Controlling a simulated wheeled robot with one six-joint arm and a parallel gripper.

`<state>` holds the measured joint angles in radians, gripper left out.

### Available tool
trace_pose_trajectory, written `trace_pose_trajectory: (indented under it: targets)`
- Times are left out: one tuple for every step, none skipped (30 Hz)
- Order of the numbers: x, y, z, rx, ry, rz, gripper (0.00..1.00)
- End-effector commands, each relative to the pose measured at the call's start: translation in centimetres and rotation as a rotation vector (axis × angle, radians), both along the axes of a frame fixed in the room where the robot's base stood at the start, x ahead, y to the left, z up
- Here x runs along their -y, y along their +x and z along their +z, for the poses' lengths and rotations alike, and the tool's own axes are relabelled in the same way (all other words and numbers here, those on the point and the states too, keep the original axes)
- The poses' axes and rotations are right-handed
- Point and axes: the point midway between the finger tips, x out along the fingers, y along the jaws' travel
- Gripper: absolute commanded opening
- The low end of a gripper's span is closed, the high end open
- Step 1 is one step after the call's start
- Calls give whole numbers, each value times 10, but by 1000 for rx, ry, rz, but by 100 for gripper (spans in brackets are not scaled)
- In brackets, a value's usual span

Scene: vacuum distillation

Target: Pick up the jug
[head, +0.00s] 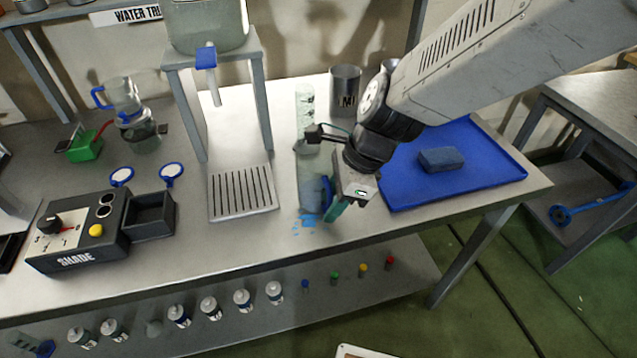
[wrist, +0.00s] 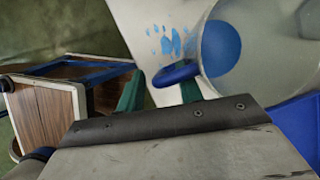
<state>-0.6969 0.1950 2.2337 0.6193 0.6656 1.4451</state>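The jug (head: 311,190) is clear with a blue handle and stands near the table's front edge, just left of my gripper (head: 337,210) in the head view. In the wrist view the jug (wrist: 225,50) fills the upper right, and its blue handle (wrist: 178,73) reaches left towards the green fingers. My gripper (wrist: 160,92) points down beside the jug with its two green fingers apart. The handle lies close to the right finger; I cannot tell whether they touch. My wrist housing hides the lower part of the fingers in the wrist view.
A blue tray (head: 485,172) with a blue sponge (head: 444,160) lies to the right. A tall clear cylinder (head: 304,105) and a metal can (head: 345,88) stand behind. A metal stand (head: 240,190) is to the left. Blue marks (head: 304,222) show on the table in front.

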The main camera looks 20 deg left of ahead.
Motion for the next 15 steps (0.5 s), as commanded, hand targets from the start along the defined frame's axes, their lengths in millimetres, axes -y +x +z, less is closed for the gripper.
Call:
trace_pose_trajectory:
  targets:
    - [0,0,0,0,0,0,36]
    - [0,0,0,1,0,0,36]
    - [0,0,0,1,0,0,36]
    - [0,0,0,0,0,0,36]
    - [0,0,0,0,0,0,31]
    - [0,0,0,0,0,0,20]
    - [0,0,0,0,0,0,11]
    - [0,0,0,0,0,0,3]
    - [0,0,0,0,0,0,0]
    - [0,0,0,0,0,0,0]
    - [0,0,0,0,0,0,0]
    - [0,0,1,1,0,0,0]
    - [0,0,1,1,0,0,0]
    - [0,0,1,1,0,0,0]
    - [0,0,1,1,0,0,0]
